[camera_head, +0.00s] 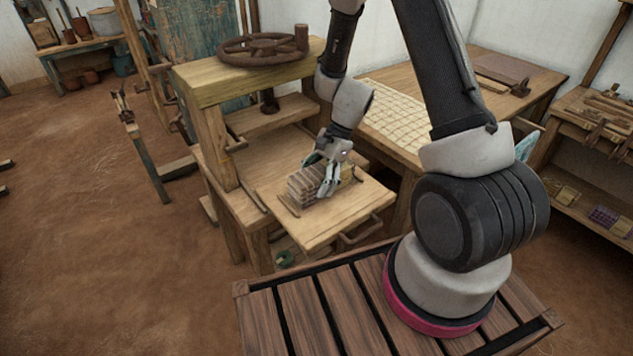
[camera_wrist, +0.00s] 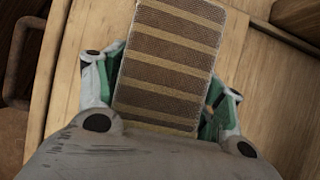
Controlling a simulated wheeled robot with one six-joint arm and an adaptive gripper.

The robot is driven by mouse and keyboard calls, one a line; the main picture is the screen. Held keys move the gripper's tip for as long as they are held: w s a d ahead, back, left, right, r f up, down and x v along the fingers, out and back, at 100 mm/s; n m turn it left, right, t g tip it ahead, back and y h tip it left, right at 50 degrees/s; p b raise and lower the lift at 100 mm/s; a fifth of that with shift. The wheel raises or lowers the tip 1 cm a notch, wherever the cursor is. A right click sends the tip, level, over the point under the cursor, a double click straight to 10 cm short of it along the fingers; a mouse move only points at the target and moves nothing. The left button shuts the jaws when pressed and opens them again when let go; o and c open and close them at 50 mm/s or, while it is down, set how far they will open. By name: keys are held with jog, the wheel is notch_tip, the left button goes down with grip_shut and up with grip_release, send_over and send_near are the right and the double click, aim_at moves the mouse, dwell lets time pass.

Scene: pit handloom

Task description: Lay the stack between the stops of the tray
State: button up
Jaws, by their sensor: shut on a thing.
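The stack (camera_head: 306,186) is a block of layered, folded cloth with light and dark layers. It sits low over the wooden tray (camera_head: 335,225), at the tray's left part. In the wrist view the stack (camera_wrist: 170,60) shows a brown and tan striped top. My gripper (camera_head: 328,178) is shut on the stack, with one finger on each side of it in the wrist view (camera_wrist: 162,105). A thin dark stop (camera_head: 289,205) runs along the tray's left side. A second small stop (camera_head: 357,175) shows at the right. I cannot tell whether the stack touches the tray.
A wooden press with a dark handwheel (camera_head: 263,46) stands behind the tray. A handle (camera_head: 362,232) sticks out at the tray's front. A table with a gridded sheet (camera_head: 405,115) is to the right. Open earth floor lies at the left.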

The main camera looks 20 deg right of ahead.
jog(key=shift+f, duration=0.25)
jog(key=o, duration=1.3)
jog(key=v, duration=1.1)
jog(key=shift+d+r, duration=0.15)
jog(key=shift+r, duration=0.15)
jog(key=shift+d+r, duration=0.15)
jog(key=shift+r, duration=0.2)
jog(key=s+d+r+n+t+h, duration=0.2)
jog(key=s+d+r+n, duration=0.1)
jog(key=s+r, duration=0.4)
jog(key=s+d+r+n+t+h, duration=0.1)
jog(key=s+d+r+n+t, duration=0.1)
jog(key=s+r+n, duration=0.4)
jog(key=s+d+r+n+t+h, duration=0.2)
jog(key=s+d+r+n, duration=0.2)
jog(key=s+r, duration=0.3)
jog(key=shift+s+d+r+n+h, duration=0.1)
jog(key=shift+s+r+n+h, duration=0.1)
jog(key=shift+r+n, duration=0.3)
jog(key=shift+s+r+n+h, duration=0.1)
jog(key=shift+s+r+n, duration=0.1)
jog(key=shift+r, duration=0.5)
